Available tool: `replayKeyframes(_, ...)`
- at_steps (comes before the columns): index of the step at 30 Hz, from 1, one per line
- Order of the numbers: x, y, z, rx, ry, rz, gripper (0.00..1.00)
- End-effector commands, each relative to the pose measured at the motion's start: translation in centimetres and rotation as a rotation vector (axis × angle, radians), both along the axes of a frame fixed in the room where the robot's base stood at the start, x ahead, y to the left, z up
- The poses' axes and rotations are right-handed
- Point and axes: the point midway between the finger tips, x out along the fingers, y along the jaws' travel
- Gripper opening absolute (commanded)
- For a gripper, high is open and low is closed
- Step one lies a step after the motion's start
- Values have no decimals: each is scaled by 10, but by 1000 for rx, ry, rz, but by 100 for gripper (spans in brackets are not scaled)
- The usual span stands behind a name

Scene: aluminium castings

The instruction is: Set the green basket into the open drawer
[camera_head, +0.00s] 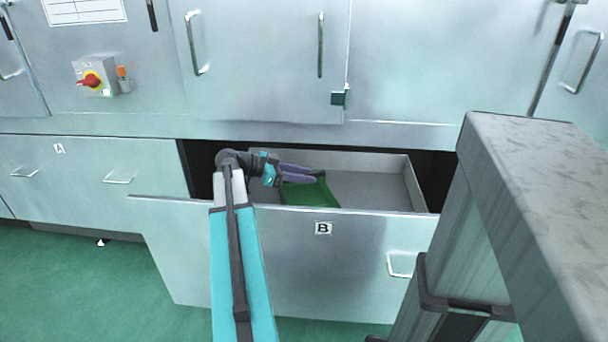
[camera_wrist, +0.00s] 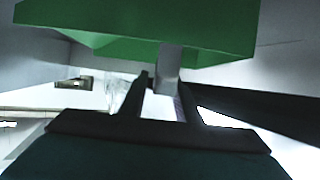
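The green basket (camera_head: 310,194) is inside the open drawer labelled B (camera_head: 375,190), in its left half. Whether it rests on the drawer floor is unclear. My gripper (camera_head: 310,174) reaches into the drawer from the left, its purple fingers over the basket's back left part. In the wrist view the green basket (camera_wrist: 190,30) fills the top, and the dark fingers of my gripper (camera_wrist: 163,85) stand apart just below it. A small grey piece (camera_wrist: 168,68) shows between the fingertips, beside the basket. Whether the fingers press on it is unclear.
The drawer's right half is bare. Closed drawer A (camera_head: 85,170) is at the left. A grey block-like surface (camera_head: 535,160) stands at the right front.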

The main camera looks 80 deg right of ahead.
Motion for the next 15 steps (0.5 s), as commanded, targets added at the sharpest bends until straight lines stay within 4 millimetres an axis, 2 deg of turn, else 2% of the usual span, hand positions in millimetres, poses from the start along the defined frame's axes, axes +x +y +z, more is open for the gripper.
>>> replayKeyframes(7,23,13,12,-1,0,2,30)
replayKeyframes(15,58,32,29,-1,0,2,30)
